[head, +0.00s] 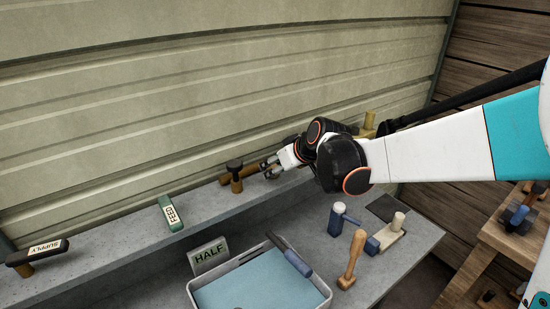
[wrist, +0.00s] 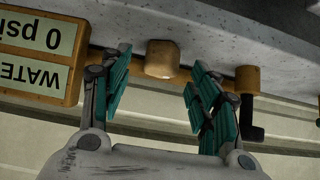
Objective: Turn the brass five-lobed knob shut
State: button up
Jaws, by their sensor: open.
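In the wrist view, which looks upside down, a rounded brass knob (wrist: 162,58) stands at the ledge between my fingers. Its lobes are not clear from this angle. My gripper (wrist: 160,70) is open, with one teal-padded finger on each side of the knob and gaps visible on both sides. In the head view my gripper (head: 270,168) is over the back ledge, and I cannot make out the brass knob there. A yellow box (wrist: 40,48) reading "WATER 0 psi" is left of the knob in the wrist view.
A black-topped brass valve (head: 236,175) stands close left of my gripper. The FEED handle (head: 170,213) and SUPPLY handle (head: 38,252) are farther left on the ledge (head: 120,245). Below are a HALF sign (head: 209,255), a blue-lined tray (head: 325,297) and several mallets. A ribbed wall (head: 200,90) stands behind.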

jog(key=shift+x, duration=0.85)
jog(key=shift+c, duration=0.2)
jog(key=c, duration=1)
jog(key=shift+s+a+m+h, duration=0.1)
jog(key=shift+s+m+h, duration=0.05)
jog(key=shift+m+h, duration=0.2)
jog(key=m+h, duration=0.1)
jog(key=m+t+h, duration=0.1)
jog(key=m, duration=0.1)
jog(key=m+h, duration=0.1)
jog(key=shift+a+m+p, duration=0.25)
jog(key=shift+a+p, duration=0.05)
jog(key=shift+p, duration=0.05)
jog(key=m+h, duration=0.1)
jog(key=m, duration=0.1)
jog(key=m+h, duration=0.1)
jog(key=h, duration=0.1)
jog(key=m+h, duration=0.1)
jog(key=m, duration=0.1)
jog(key=shift+a+m+h, duration=0.25)
jog(key=shift+a+m, duration=0.05)
